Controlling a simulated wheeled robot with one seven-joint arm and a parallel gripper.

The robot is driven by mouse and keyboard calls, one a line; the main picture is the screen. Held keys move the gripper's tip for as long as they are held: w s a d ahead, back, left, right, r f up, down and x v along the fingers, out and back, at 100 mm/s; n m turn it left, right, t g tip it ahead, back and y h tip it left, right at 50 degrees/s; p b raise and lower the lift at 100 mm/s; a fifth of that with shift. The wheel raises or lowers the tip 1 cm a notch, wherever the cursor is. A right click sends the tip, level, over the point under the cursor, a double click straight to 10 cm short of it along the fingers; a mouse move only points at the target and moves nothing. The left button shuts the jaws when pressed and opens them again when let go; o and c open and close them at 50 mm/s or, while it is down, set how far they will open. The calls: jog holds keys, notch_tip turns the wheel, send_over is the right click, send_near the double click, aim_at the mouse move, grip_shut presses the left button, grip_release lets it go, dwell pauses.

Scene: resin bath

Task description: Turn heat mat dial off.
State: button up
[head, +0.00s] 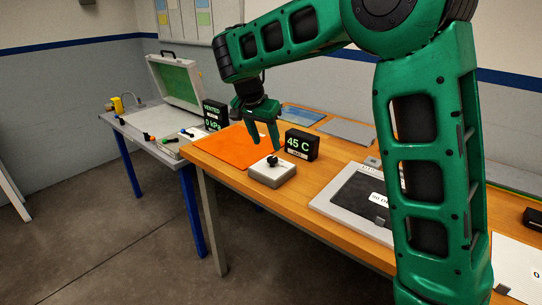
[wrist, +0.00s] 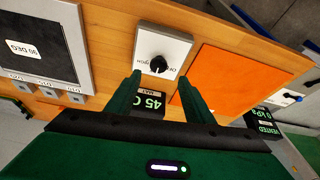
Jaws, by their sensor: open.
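The heat mat dial (head: 272,160) is a black knob on top of a small light grey box (head: 266,178) at the table's front edge. In the wrist view the knob (wrist: 158,64) lies ahead of and between my fingertips, apart from them. The orange heat mat (head: 232,148) lies flat just left of the box. A black display (head: 302,144) reading 45 C stands behind the box. My gripper (head: 264,147) is open and empty, fingers pointing down over the mat's right side, near the dial; it also shows in the wrist view (wrist: 160,84).
A black panel in a grey frame (head: 360,197) lies right of the dial box. Blue (head: 302,115) and grey (head: 346,131) sheets lie at the back. A display reading VENTED, 0 kPa (head: 214,115) and an open green-lined case (head: 176,82) stand on the left table.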

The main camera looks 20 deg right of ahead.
aim_at(272, 158)
jog(key=x, duration=0.7)
jog(key=shift+d+f, duration=0.1)
jog(key=c, duration=1)
